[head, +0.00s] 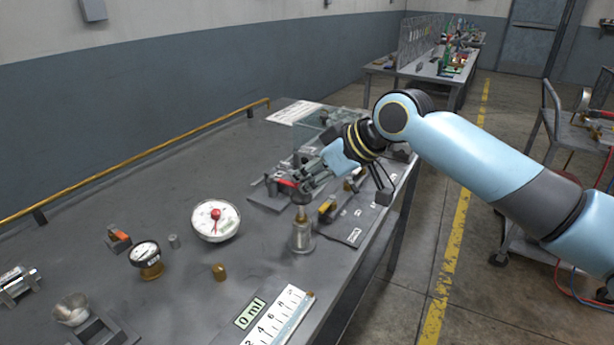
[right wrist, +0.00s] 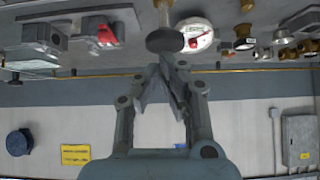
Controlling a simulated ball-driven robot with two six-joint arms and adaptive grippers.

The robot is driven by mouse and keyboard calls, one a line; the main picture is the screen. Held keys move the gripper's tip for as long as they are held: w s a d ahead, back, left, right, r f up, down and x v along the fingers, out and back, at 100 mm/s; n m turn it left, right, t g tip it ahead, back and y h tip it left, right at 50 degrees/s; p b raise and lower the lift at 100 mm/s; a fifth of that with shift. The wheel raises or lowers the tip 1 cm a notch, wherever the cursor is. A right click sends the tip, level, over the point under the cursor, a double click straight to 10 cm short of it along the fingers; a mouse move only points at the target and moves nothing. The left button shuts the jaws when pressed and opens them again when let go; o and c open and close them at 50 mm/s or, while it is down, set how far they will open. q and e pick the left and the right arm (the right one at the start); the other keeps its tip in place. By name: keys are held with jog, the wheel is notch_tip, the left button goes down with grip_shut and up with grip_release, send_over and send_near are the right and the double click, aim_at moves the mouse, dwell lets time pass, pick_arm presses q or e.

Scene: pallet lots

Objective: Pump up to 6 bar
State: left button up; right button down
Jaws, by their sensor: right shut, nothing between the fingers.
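A metal hand pump (head: 301,238) stands upright near the right edge of the bench, with a dark round knob (head: 300,198) on top. The knob and its thin rod also show in the right wrist view (right wrist: 166,40). A large white-dial gauge (head: 215,219) with a red needle or hub lies to its left; its figures are too small to read. My right gripper (head: 308,184) is shut and empty, its fingertips close by the knob. I cannot tell whether they touch it. My left gripper is not in view.
A smaller gauge (head: 146,254), a brass piece (head: 219,271) and a white scale (head: 278,316) lie on the bench. A yellow rail (head: 150,156) runs along the back. The bench's back middle is clear.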

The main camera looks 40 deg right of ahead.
aim_at(307, 195)
jog(key=shift+f, duration=0.1)
